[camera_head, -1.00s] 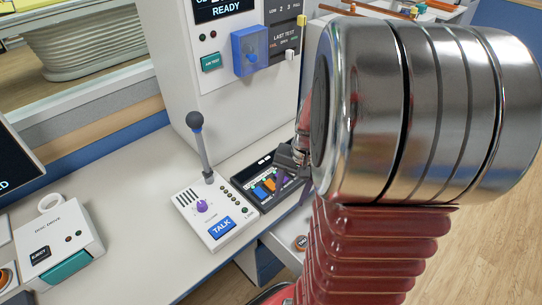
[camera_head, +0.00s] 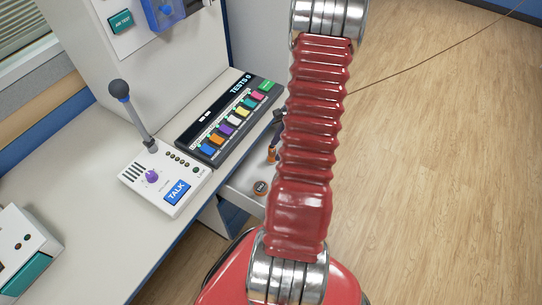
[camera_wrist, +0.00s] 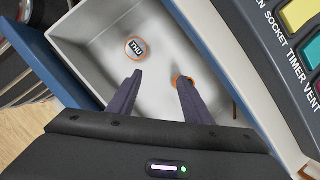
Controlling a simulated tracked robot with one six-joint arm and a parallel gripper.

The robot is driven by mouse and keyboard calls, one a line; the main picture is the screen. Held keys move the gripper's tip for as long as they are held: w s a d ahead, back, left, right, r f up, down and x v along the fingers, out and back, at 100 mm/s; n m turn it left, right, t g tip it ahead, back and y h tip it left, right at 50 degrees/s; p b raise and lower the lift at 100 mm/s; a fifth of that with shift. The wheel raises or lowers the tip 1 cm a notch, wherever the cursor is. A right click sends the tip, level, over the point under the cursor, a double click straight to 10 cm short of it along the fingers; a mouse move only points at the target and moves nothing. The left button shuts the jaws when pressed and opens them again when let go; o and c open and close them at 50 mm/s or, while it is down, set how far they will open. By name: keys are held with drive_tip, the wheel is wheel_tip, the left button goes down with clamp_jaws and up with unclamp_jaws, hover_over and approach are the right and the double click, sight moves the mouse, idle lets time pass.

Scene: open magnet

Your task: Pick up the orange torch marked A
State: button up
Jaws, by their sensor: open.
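My gripper (camera_wrist: 160,78) is open, with its two dark fingers reaching over an open white drawer (camera_wrist: 85,45) in the wrist view. A small orange object (camera_wrist: 174,80) shows at the right fingertip, mostly hidden behind that finger. It may be the torch, but I cannot read any A on it, nor tell whether the finger touches it. In the head view a small orange thing (camera_head: 270,156) shows just left of my red arm, below the dark gripper part (camera_head: 278,118). Nothing is visibly held between the fingers.
A round orange-rimmed piece marked THU (camera_wrist: 136,48) lies in the drawer, left of the fingers. The drawer walls surround the gripper. A keypad with coloured keys (camera_head: 228,122) and a TALK panel (camera_head: 166,178) with a microphone stand on the counter. Wooden floor lies open at right.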

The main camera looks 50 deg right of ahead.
sight(273, 147)
drive_tip(key=shift+w+d+f+m+t+h, duration=0.25)
drive_tip(key=shift+w+d+m, duration=0.1)
drive_tip(key=shift+d+m, duration=0.55)
drive_tip(key=shift+w+d+f+m+t+h, duration=0.2)
drive_tip(key=shift+w+d+m, duration=0.2)
drive_tip(key=shift+d+m, duration=0.55)
drive_tip(key=shift+w+d+f+m+t+h, duration=0.15)
drive_tip(key=shift+w+d+m+h, duration=0.15)
drive_tip(key=shift+d+m, duration=0.6)
drive_tip(key=shift+a, duration=0.15)
drive_tip(key=x, duration=0.7)
drive_tip(key=shift+w+f, duration=0.1)
drive_tip(key=shift+f, duration=0.2)
drive_tip(key=shift+w+a+f, duration=0.1)
drive_tip(key=shift+w+f, duration=0.1)
drive_tip(key=shift+f, duration=0.3)
drive_tip(key=shift+x, duration=2.55)
